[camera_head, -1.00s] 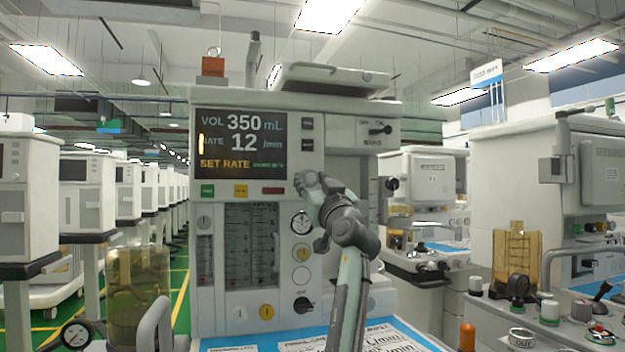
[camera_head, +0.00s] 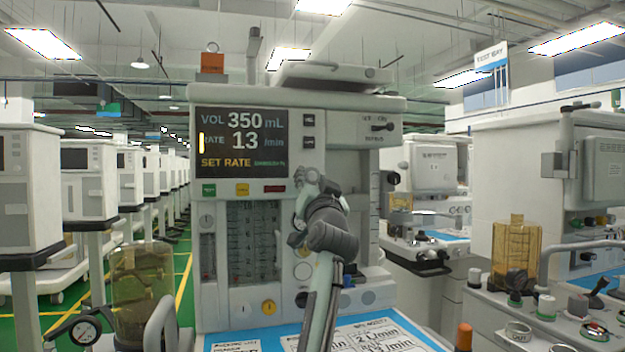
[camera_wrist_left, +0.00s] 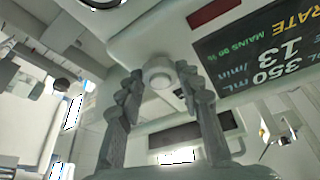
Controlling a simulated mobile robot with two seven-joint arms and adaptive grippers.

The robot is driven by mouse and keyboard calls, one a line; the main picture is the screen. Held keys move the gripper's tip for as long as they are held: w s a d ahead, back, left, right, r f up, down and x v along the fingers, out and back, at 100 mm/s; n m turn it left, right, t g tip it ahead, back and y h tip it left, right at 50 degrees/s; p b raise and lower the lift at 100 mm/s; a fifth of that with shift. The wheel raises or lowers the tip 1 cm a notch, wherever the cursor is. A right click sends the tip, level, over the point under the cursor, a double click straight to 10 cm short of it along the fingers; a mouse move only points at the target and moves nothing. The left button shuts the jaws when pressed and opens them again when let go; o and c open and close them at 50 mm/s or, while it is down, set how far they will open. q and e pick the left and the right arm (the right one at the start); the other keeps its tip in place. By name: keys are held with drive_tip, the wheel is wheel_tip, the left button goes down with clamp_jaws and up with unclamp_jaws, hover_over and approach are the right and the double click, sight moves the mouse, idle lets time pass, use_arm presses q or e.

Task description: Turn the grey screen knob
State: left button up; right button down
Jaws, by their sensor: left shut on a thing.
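The screen (camera_head: 241,143) on the white cart shows VOL 350 mL, RATE 13 and SET RATE. The knob (camera_wrist_left: 158,72) shows in the left wrist view as a pale round knob on the cart front, below the screen's corner. My left gripper (camera_wrist_left: 156,82) has one finger on each side of it and is shut on it. In the head view my left gripper (camera_head: 310,182) is at the panel just right of the screen, and its arm hides the knob there. My right gripper is not in view.
A toggle switch (camera_head: 382,128) sits at the cart's upper right. Below the screen are coloured buttons (camera_head: 242,190) and flow tubes (camera_head: 252,243). An amber jar (camera_head: 142,290) stands at the left and another (camera_head: 516,250) at the right.

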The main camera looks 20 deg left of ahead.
use_arm(q)
drive_tip(key=o, duration=1.1)
drive_tip(key=shift+o, duration=0.2)
drive_tip(key=v, duration=1.2)
drive_tip(key=shift+s, duration=0.1)
